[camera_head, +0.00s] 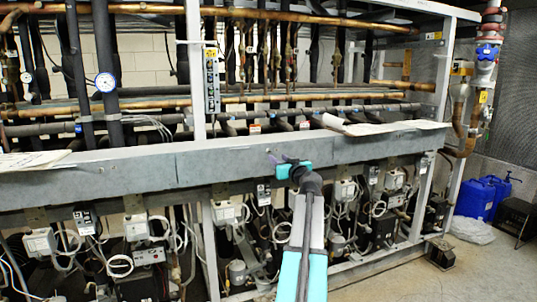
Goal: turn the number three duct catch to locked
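A long grey duct-like beam (130,168) runs across the front of the rack. My gripper (284,166), with teal parts, is up against or just in front of the beam's face near its middle. A small purple piece (272,158) shows at the gripper's left tip, by the beam. I cannot tell whether it is the catch or part of something else. No catch number can be read, and no locked marking is legible. My gripper and wrist cover part of the beam, and whether the fingers are open or shut on anything is too small to see.
Papers lie on the beam's top at left (32,160) and right (385,127). Copper pipes (300,98) and gauges (105,82) are behind and above. Cables and electrical boxes (228,211) crowd below. Blue containers (478,198) stand on the floor at right.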

